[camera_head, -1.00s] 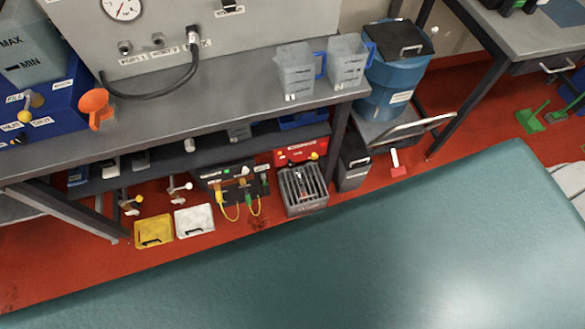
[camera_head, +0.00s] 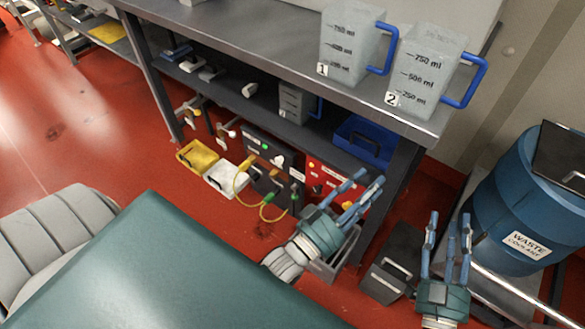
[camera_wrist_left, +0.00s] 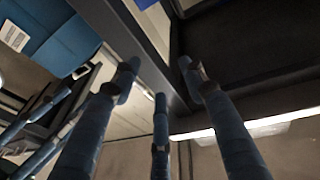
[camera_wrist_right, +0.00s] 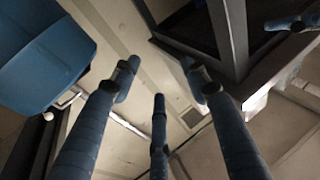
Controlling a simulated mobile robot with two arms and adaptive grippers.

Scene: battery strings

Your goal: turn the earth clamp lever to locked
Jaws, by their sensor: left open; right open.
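A dark panel (camera_head: 266,183) with yellow-green cables (camera_head: 240,183) stands on the floor under the bench in the head view. A handle-like part shows on its front, but I cannot tell which part is the earth clamp lever or how it is set. My left gripper (camera_head: 358,192) is open and empty, to the right of the panel and in front of a red box. My right gripper (camera_head: 447,238) is open and empty farther right, near the blue waste drum. Neither touches the panel. The wrist views show only open fingers, with no lever visible.
The bench (camera_head: 225,35) has a low shelf and a leg (camera_head: 385,200) near my left gripper. Red floor is clear at left.

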